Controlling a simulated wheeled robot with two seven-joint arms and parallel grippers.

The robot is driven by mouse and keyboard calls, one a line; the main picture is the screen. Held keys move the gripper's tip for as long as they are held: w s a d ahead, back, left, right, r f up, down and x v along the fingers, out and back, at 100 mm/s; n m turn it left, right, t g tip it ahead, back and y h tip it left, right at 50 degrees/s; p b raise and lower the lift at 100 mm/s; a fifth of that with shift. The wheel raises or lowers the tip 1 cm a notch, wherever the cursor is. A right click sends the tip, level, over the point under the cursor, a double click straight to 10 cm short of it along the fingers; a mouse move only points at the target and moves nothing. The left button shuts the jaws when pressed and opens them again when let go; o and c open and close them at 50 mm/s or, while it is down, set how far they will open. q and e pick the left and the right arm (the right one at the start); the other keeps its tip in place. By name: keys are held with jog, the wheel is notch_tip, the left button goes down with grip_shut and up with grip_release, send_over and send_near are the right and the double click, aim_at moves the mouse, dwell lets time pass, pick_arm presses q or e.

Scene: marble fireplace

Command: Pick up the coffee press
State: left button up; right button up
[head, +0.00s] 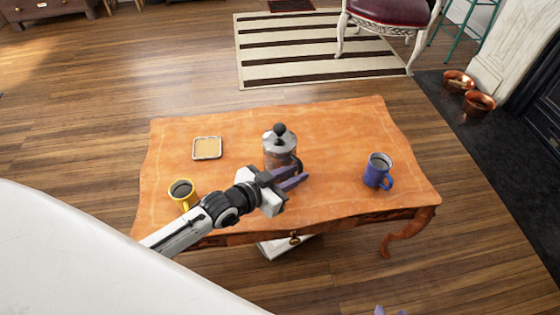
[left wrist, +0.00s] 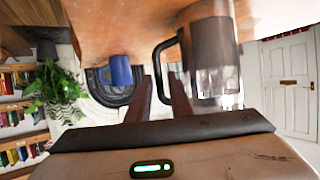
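The coffee press (head: 280,146), glass and metal with a black knob, stands upright on the orange wooden table (head: 335,125). My left gripper (head: 291,179) is at its near side, low over the table, with its two fingers apart. In the left wrist view the press (left wrist: 210,50) is just right of the gripper (left wrist: 160,85), and its dark handle (left wrist: 158,58) shows in front of the gap between the fingers. I cannot tell whether they touch the handle. Only a small purple tip of my right gripper (head: 388,311) shows at the head view's bottom edge.
A blue mug (head: 376,172) stands on the table's right side. A yellow mug (head: 183,191) with dark contents stands at the left, close to my left arm. A small square tray (head: 207,148) lies behind it. The table's middle back is clear.

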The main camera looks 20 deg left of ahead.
pick_arm(q)
jog(key=b+x, duration=0.2)
jog(key=x, duration=0.4)
jog(key=shift+w+d, duration=0.1)
jog(key=shift+d, duration=0.05)
grip_shut()
dwell(1.1)
jog(key=shift+w+r, duration=0.1)
jog(key=shift+r, duration=0.2)
